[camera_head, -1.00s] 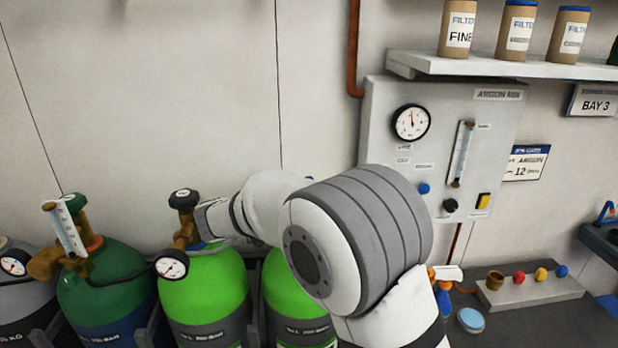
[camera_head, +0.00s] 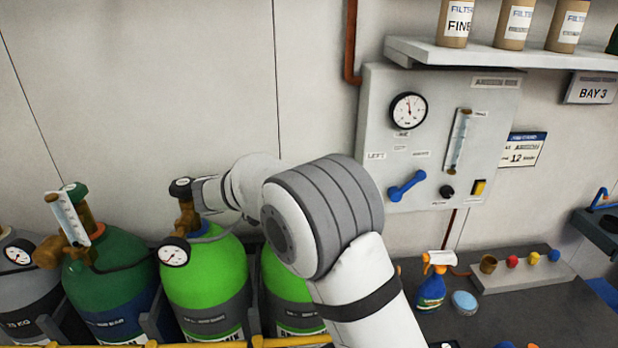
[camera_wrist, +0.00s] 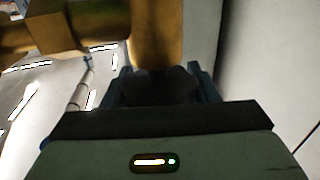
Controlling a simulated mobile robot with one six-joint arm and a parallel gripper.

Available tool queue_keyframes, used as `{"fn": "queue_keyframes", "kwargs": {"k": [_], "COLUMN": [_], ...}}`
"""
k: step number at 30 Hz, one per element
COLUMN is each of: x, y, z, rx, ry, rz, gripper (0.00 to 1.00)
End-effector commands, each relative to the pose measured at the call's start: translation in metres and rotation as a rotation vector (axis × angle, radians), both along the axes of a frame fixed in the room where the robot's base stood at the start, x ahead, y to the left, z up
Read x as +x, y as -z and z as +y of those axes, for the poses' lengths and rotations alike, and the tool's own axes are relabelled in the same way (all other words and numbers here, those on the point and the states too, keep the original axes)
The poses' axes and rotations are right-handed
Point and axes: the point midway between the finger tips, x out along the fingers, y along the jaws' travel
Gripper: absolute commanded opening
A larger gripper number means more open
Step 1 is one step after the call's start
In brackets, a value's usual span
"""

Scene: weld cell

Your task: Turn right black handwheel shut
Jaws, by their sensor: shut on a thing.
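A black handwheel (camera_head: 181,188) sits on top of the brass valve (camera_head: 187,215) of a bright green cylinder (camera_head: 205,275) in the head view. My gripper (camera_head: 196,191) reaches it from the right, at its height. In the wrist view, my gripper (camera_wrist: 164,84) has a blue finger on each side of the dark handwheel (camera_wrist: 165,82) and is shut on it. Brass valve parts show beyond it. The far side of the handwheel and its marks are hidden or too dark to read.
A dark green cylinder (camera_head: 110,290) with a flowmeter stands to the left. A second bright green cylinder (camera_head: 285,300) is partly behind my arm. A dial gauge (camera_head: 174,252) hangs close below the valve. A wall panel (camera_head: 440,90) and a bench (camera_head: 540,310) are to the right.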

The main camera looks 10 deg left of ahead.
Motion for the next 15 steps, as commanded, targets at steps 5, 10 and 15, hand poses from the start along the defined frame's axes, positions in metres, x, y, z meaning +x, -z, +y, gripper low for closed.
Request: {"fn": "queue_keyframes", "kwargs": {"k": [5, 10, 15], "x": [0.0001, 0.0001, 0.0001], "y": [-0.0005, -0.0004, -0.0004], "z": [-0.0001, -0.0002, -0.0002], "rx": [0.000, 0.000, 0.000], "ry": [-0.001, -0.001, -0.001], "rz": [-0.001, -0.001, -0.001], "gripper": [0.64, 0.76, 0.76]}}
